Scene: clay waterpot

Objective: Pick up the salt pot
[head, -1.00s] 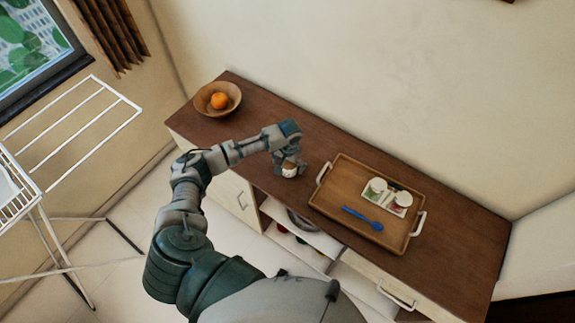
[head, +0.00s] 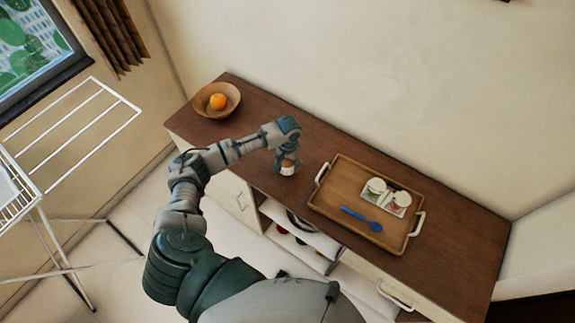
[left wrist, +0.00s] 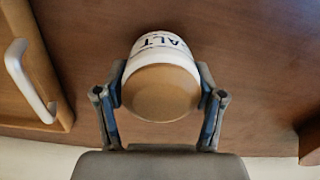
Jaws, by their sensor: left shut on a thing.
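The salt pot (left wrist: 160,80) is a white pot with dark letters reading "ALT" and a round tan lid. In the left wrist view it sits between the two fingers of my left gripper (left wrist: 161,95), which touch it on both sides. In the head view the salt pot (head: 288,168) shows small below my left gripper (head: 286,161), over the brown cabinet top (head: 445,205) left of the tray. I cannot tell whether its base touches the wood. My right gripper is not in view.
A wooden bowl (head: 232,105) with an orange (head: 218,101) stands at the far left end. A white drying rack (head: 85,135) stands left. An open shelf is below the top.

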